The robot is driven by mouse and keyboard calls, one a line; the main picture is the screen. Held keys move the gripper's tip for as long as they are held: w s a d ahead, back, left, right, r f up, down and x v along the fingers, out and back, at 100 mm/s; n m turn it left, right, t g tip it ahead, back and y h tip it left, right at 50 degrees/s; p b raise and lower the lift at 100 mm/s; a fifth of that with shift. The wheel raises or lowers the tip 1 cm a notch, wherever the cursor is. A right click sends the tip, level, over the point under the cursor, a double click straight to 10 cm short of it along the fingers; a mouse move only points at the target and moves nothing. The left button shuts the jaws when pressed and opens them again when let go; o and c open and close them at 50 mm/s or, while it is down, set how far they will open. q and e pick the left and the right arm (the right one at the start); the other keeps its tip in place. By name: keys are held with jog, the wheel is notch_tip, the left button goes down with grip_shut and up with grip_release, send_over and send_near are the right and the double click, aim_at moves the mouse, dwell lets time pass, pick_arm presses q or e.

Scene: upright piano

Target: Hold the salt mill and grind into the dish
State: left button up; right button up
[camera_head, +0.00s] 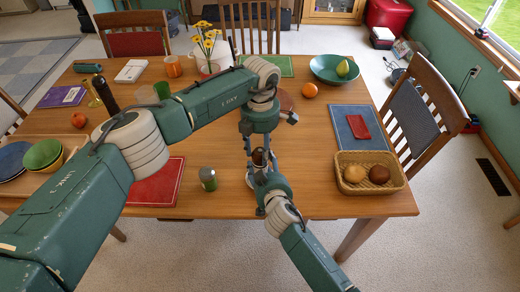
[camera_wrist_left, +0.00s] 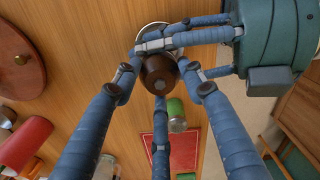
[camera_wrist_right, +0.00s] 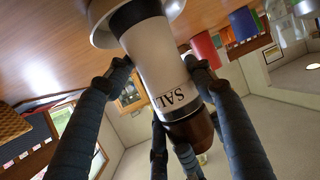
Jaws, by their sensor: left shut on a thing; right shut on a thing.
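The salt mill (camera_head: 259,156) is upright near the front edge of the table, mostly hidden by my grippers. In the right wrist view its white body (camera_wrist_right: 158,55) carries dark lettering and its brown head (camera_wrist_right: 190,132) shows. My left gripper (camera_wrist_left: 158,80) comes from above, its fingers shut around the brown head (camera_wrist_left: 158,72). My right gripper (camera_wrist_right: 155,68) comes from the front, shut around the white body. The dish (camera_head: 249,182) is a pale metallic round under the mill; its rim (camera_wrist_right: 101,30) shows by the mill's lower end. Its inside is hidden.
A wicker basket (camera_head: 370,184) with two rolls is at right, near a blue placemat (camera_head: 343,122). An orange (camera_head: 309,90) and a teal bowl (camera_head: 325,72) lie behind.

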aim_at(260, 151)
pick_arm(q)
jog(key=shift+m, duration=0.5)
jog(key=o, duration=0.9)
notch_tip(260, 151, up, 12)
pick_arm(e)
jog(key=o, duration=1.5)
